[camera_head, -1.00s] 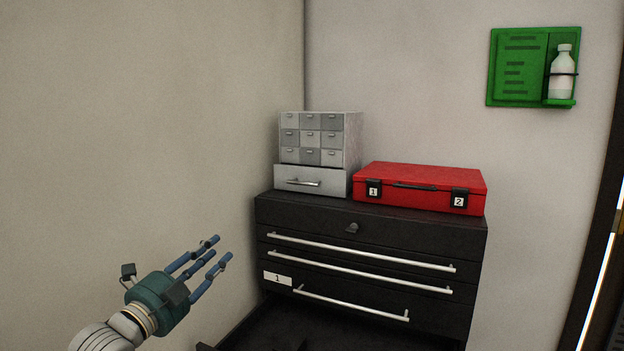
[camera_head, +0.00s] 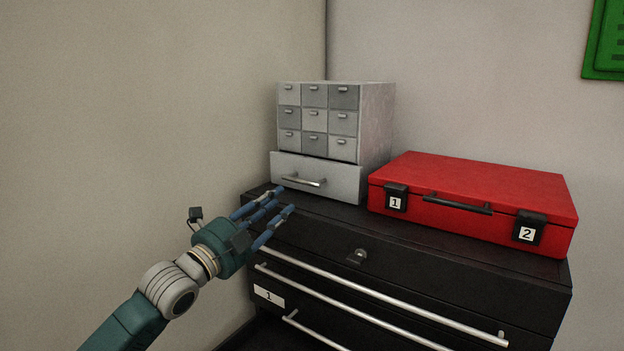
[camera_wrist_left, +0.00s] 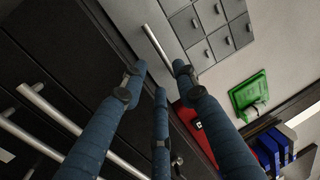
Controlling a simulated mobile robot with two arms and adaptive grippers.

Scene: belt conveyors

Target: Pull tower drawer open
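The tower (camera_head: 316,122) is a small grey cabinet with several little drawers, standing on a black tool cabinet. Its wide bottom drawer (camera_head: 340,180) has a silver bar handle (camera_head: 304,180) and sticks out slightly at the front. My left gripper (camera_head: 270,204) has blue fingers spread open and empty, just below and in front of that handle. In the left wrist view the drawer handle (camera_wrist_left: 157,46) lies ahead of the open fingers (camera_wrist_left: 155,82), apart from them. My right gripper is not in view.
A red case (camera_head: 480,200) labelled 1 and 2 lies right of the tower on the black cabinet (camera_head: 420,240). The black cabinet has long silver handles (camera_head: 370,295). A wall (camera_head: 130,120) stands close on the left. A green wall board (camera_head: 605,40) hangs at the upper right.

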